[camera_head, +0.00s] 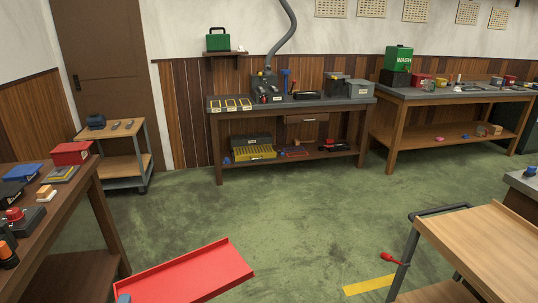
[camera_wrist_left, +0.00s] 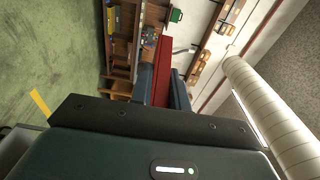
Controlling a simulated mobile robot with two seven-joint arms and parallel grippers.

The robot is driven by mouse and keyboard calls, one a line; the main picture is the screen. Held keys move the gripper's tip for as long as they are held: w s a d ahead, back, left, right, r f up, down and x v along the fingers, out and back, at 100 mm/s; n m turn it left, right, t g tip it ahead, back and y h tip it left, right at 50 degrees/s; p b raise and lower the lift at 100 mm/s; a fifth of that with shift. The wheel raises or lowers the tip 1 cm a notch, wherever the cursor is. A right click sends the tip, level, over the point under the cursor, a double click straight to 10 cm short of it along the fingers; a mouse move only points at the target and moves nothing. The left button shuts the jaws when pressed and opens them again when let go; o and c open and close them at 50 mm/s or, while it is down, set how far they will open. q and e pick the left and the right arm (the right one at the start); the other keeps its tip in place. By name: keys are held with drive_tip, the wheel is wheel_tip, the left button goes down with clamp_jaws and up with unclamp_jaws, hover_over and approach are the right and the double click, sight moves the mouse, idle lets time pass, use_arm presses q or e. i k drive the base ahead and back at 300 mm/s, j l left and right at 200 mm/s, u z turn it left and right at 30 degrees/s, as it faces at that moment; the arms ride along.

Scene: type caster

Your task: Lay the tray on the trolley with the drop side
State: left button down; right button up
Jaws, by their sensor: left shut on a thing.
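A shallow red tray (camera_head: 195,276) juts in from the bottom of the head view, over the green floor. My left gripper (camera_head: 124,298) shows only as a bluish tip at the tray's near left corner. In the left wrist view, the dark fingers of my left gripper (camera_wrist_left: 162,92) are shut on the red tray (camera_wrist_left: 163,60). A trolley with a pale wooden top (camera_head: 480,245) and a dark push bar stands at the lower right, apart from the tray. A red knob (camera_head: 390,258) sticks out at its left side. Its near part is cut off. My right gripper is out of view.
A brown bench (camera_head: 90,205) with boxes stands at the left. Another trolley (camera_head: 130,165) with tools stands by the door. Two workbenches line the back wall. A yellow strip (camera_head: 368,285) lies on the floor by the trolley. The middle floor is clear.

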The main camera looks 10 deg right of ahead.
sight(498, 259)
drive_tip(key=i+j+z, duration=0.15)
drive_tip(key=z, duration=0.3)
drive_tip(key=i+j+z, duration=0.15)
drive_tip(key=z, duration=0.3)
drive_tip(key=i+j+z, duration=0.1)
drive_tip(key=j+z, duration=0.15)
drive_tip(key=z, duration=0.15)
drive_tip(key=i+j+z, duration=0.1)
drive_tip(key=j+z, duration=0.2)
drive_tip(key=z, duration=0.15)
drive_tip(key=j+z, duration=0.25)
drive_tip(key=z, duration=0.2)
drive_tip(key=i+j+z, duration=0.15)
drive_tip(key=j+z, duration=0.15)
drive_tip(key=i+j+z, duration=0.25)
drive_tip(key=i, duration=0.55)
